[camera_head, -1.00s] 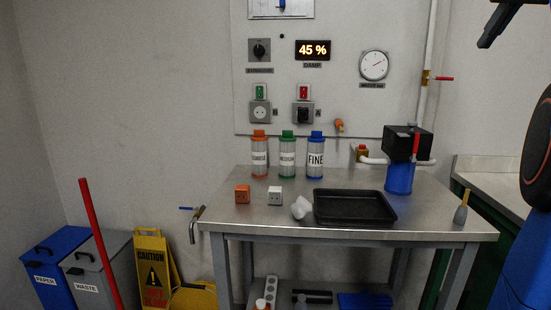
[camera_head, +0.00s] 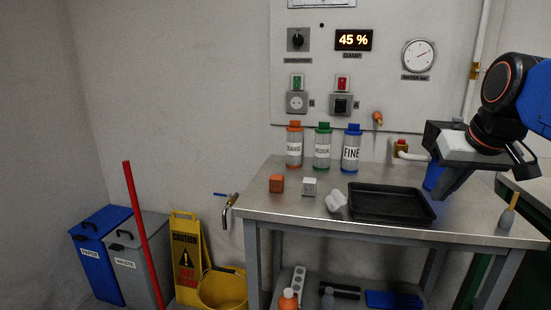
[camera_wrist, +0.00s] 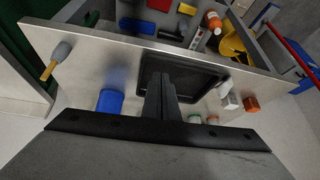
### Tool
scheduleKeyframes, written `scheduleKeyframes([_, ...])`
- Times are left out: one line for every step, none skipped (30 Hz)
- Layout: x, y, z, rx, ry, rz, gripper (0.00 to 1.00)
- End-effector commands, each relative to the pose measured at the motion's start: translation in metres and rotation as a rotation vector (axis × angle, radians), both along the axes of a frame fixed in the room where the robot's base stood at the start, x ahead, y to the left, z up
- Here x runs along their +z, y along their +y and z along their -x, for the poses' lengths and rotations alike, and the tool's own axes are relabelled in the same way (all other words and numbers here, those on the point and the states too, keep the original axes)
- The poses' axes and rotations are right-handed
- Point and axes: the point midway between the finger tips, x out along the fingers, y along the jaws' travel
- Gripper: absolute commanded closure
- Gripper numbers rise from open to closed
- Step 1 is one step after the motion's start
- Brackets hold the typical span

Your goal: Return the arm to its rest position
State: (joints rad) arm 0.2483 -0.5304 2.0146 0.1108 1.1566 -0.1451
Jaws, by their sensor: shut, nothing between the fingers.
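My gripper (camera_head: 452,190) hangs from my blue and black arm at the right of the head view, above the right part of the steel table (camera_head: 310,214). Its fingers are together with nothing held. In the wrist view my gripper (camera_wrist: 161,82) points down over the black tray (camera_wrist: 205,98). In the head view the black tray (camera_head: 392,219) lies on the table just left of and below the fingers. My gripper hides much of the blue container (camera_head: 432,176) behind it.
Orange (camera_head: 294,148), green (camera_head: 322,148) and blue-capped (camera_head: 352,150) jars stand at the back. An orange block (camera_head: 277,184), a white block (camera_head: 309,186) and a white piece (camera_head: 336,201) lie in front. Bins (camera_head: 140,262) and a yellow caution sign (camera_head: 187,262) stand left.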

Motion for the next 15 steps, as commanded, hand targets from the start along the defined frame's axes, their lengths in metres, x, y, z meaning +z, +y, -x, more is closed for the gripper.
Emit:
scheduleKeyframes([-0.027,0.013,0.016,0.019,0.015,0.002,1.0])
scheduleKeyframes([-0.043,0.019,0.024,0.026,0.023,0.004,1.0])
scheduleKeyframes([-0.063,0.026,0.036,0.036,0.033,0.007,1.0])
scheduleKeyframes([-0.079,0.031,0.044,0.044,0.038,0.008,1.0])
scheduleKeyframes([-0.094,0.036,0.053,0.051,0.047,0.011,1.0])
scheduleKeyframes([-0.114,0.041,0.064,0.062,0.055,0.015,1.0])
scheduleKeyframes([-0.128,0.045,0.072,0.069,0.061,0.016,1.0])
scheduleKeyframes([-0.141,0.048,0.08,0.075,0.067,0.019,1.0])
scheduleKeyframes([-0.158,0.052,0.09,0.084,0.074,0.023,1.0])
scheduleKeyframes([-0.169,0.054,0.096,0.09,0.079,0.025,1.0])
scheduleKeyframes([-0.18,0.056,0.102,0.096,0.083,0.027,1.0])
scheduleKeyframes([-0.191,0.058,0.109,0.101,0.087,0.029,1.0])
scheduleKeyframes([-0.2,0.059,0.114,0.106,0.091,0.03,1.0])
scheduleKeyframes([-0.206,0.06,0.117,0.11,0.093,0.032,1.0])
scheduleKeyframes([-0.213,0.061,0.121,0.113,0.095,0.035,1.0])
